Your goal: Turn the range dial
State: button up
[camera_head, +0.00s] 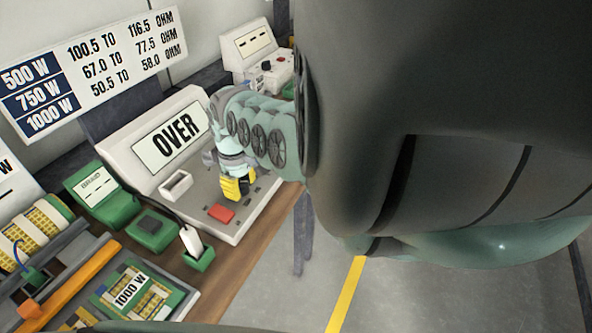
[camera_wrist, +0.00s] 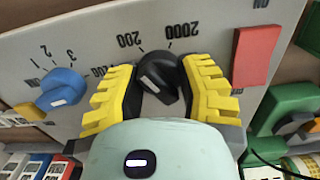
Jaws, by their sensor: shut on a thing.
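The range dial (camera_wrist: 160,74) is a black knob with a white mark on its face, set in the grey panel of the meter (camera_head: 193,208). Labels 200 and 2000 stand around it in the wrist view. My gripper (camera_wrist: 157,86) has its yellow fingers on both sides of the dial and is shut on it. In the head view my gripper (camera_head: 236,188) reaches down to the panel and hides the dial. The meter's display (camera_head: 172,139) reads OVER.
A blue knob (camera_wrist: 62,89) marked 1, 2, 3 sits left of the dial, and a red button (camera_wrist: 256,54) sits right of it. Green fixtures (camera_head: 152,231) and a 1000 W panel (camera_head: 130,290) lie on the bench. Another instrument (camera_head: 257,47) stands behind.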

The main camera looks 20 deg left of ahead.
aim_at(239, 181)
dwell(0.4)
jog(key=o, duration=0.9)
jog(key=shift+f, duration=0.1)
jog(key=o, duration=0.3)
jog(key=shift+o, duration=0.2)
jog(key=shift+w+d, duration=0.1)
notch_tip(239, 181, up, 12)
dwell(0.3)
